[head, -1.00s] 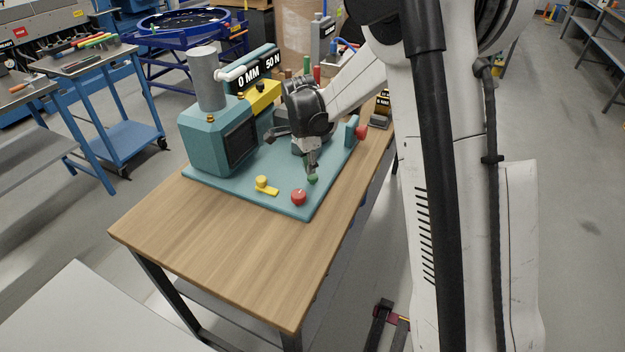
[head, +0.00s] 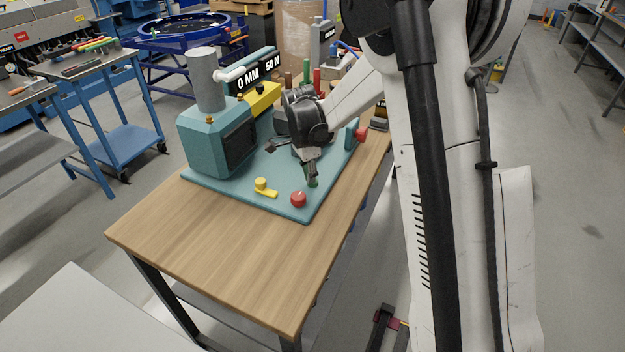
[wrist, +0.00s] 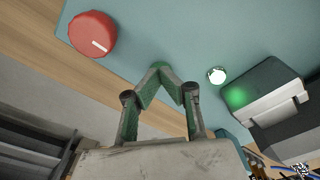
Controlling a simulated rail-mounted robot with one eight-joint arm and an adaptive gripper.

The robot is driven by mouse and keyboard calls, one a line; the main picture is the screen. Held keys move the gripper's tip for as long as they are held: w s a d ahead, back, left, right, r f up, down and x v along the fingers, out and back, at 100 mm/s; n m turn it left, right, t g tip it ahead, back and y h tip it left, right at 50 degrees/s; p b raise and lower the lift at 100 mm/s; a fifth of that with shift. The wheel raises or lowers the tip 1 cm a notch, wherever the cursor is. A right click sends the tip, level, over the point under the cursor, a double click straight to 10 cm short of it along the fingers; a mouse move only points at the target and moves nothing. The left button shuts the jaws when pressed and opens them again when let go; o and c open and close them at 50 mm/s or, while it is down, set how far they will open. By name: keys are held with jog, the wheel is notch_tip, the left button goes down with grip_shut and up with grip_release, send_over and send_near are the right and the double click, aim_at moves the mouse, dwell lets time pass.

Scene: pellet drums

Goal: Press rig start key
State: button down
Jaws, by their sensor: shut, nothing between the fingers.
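The teal rig (head: 205,147) stands on a teal base plate with a display reading "0 MM" and "50 N". A green key (head: 313,184) at the plate's right front edge shows only in part below my gripper (head: 312,179). In the wrist view my gripper (wrist: 161,70) is shut and empty, its fingertips together over a green rounded shape, mostly hidden. The tips are at the key; I cannot tell contact from a tiny gap. A small lamp (wrist: 217,75) glows whitish green beside the fingertips.
A red knob (head: 298,199) with a white mark sits left of my gripper; it also shows in the wrist view (wrist: 92,33). Another red knob (head: 361,133) is on an upright block behind. The wooden tabletop (head: 225,245) in front is clear.

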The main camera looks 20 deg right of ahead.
aim_at(302, 188)
jog(key=a, duration=0.2)
jog(key=a+r, duration=0.1)
jog(key=shift+s, duration=0.3)
notch_tip(302, 188, up, 12)
jog(key=a, duration=0.1)
dwell(0.4)
jog(key=shift+s, duration=0.1)
dwell(0.6)
jog(key=s+d+r+n+t+b, duration=0.1)
jog(key=s+r+n+t, duration=0.2)
jog(key=s, duration=0.5)
jog(key=s+d+r+n+b, duration=0.1)
jog(key=s+r+n, duration=0.35)
jog(key=s, duration=0.35)
jog(key=s+f+n+t, duration=0.2)
jog(key=s+n, duration=0.2)
jog(key=s, duration=0.3)
jog(key=s+d+f+n+t+y+b, duration=0.1)
jog(key=s+f+n+t, duration=0.1)
jog(key=s, duration=0.5)
jog(key=f+n, duration=0.1)
jog(key=n, duration=0.1)
jog(key=shift+s+d+f+n, duration=0.25)
jog(key=shift+s+f+n, duration=0.05)
jog(key=shift+s+n, duration=0.1)
